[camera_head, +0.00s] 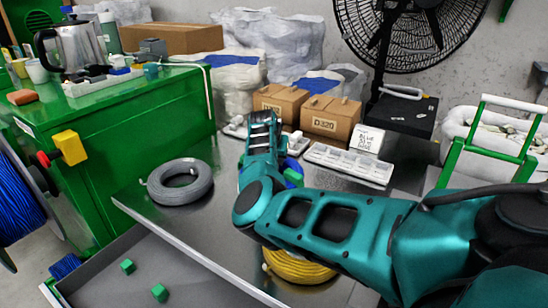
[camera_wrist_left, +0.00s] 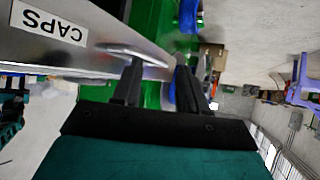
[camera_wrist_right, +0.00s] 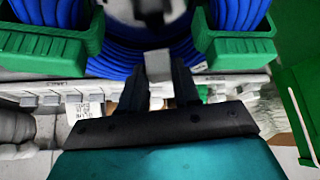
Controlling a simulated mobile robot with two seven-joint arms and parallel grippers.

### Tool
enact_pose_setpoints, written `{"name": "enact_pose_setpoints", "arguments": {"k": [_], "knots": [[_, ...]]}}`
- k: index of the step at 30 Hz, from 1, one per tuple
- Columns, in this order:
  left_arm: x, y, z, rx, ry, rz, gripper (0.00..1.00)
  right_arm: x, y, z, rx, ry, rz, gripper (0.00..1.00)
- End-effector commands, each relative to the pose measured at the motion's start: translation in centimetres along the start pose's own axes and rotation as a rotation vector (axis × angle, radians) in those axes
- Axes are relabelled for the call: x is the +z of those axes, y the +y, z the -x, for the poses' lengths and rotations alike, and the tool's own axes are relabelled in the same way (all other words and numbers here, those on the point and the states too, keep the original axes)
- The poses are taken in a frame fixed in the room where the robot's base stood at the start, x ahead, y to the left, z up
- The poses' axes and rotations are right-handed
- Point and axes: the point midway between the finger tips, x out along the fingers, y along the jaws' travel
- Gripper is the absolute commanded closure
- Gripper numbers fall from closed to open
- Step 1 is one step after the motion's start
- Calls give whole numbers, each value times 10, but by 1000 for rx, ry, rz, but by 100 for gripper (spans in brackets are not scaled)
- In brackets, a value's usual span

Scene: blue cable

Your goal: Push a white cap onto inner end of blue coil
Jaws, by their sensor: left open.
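The blue coil (camera_head: 293,177) is mostly hidden behind my right arm in the head view. In the right wrist view the blue coil (camera_wrist_right: 130,57) fills the top, between green holders. My right gripper (camera_wrist_right: 160,68) is just in front of it. A small grey piece (camera_wrist_right: 158,66) shows between its fingertips; I cannot tell whether it is gripped. No white cap can be made out clearly. My left gripper (camera_wrist_left: 158,62) is open, its fingers near a metal handle (camera_wrist_left: 132,52) on a panel labelled CAPS (camera_wrist_left: 48,22). It is outside the head view.
A grey coil (camera_head: 180,182) lies on the metal table, left of my right arm. A yellow coil (camera_head: 300,268) is partly under the arm. A white compartment tray (camera_head: 349,164) and cardboard boxes (camera_head: 330,116) stand behind. Small green blocks (camera_head: 160,292) lie in an open drawer at the front.

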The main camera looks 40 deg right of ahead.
Motion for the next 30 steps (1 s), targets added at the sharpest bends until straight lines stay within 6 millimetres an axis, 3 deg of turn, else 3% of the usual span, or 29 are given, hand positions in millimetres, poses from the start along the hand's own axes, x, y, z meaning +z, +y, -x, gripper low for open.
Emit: {"name": "enact_pose_setpoints", "arguments": {"k": [6, 15, 23, 30], "knots": [[0, -1, 0, 0, 0, -4, 57, 0, 0, 0, 0, -1, 0, 62], [0, -1, 0, 0, 0, -3, 57, 0, 0, 0, 0, -1, 0, 34], [-1, 0, 0, 0, 0, -2, 57, 0, 1, 0, 2, -2, 0, 34], [-14, 1, 8, 0, 2, 6, 57, -8, 1, 12, 3, -1, 0, 34]]}}
